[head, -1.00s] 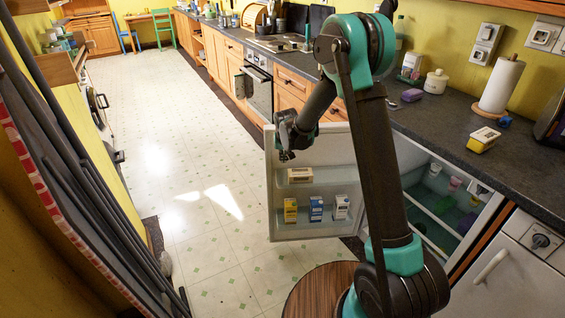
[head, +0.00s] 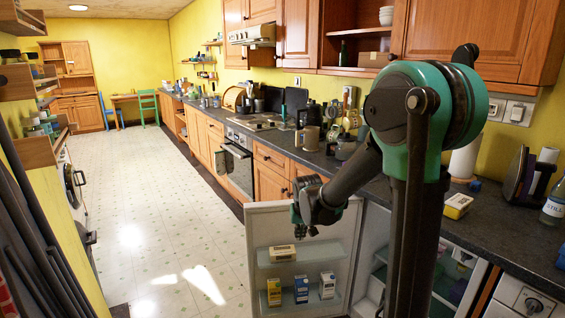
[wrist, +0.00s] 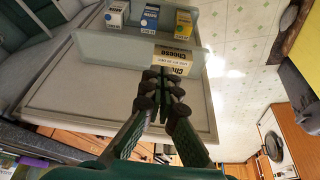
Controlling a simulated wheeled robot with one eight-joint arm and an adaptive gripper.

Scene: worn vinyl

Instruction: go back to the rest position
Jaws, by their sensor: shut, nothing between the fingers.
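My gripper (head: 303,231) is in front of the open fridge door, just above its upper shelf in the head view. In the wrist view my gripper (wrist: 163,92) has its fingers together with nothing between them. The fridge door (head: 262,217) stands open and also fills much of the wrist view (wrist: 90,88). A yellow-and-white cheese pack (head: 282,254) lies on the door's upper shelf. It also shows just beyond the fingertips in the wrist view (wrist: 175,60). I cannot tell whether the fingertips touch it.
Several cartons (head: 301,289) stand on the lower door shelf. The dark countertop (head: 490,222) runs along the right, with a yellow box (head: 457,206) on it. The pale floor (head: 130,200) to the left is clear. Dark poles (head: 35,230) stand at the far left.

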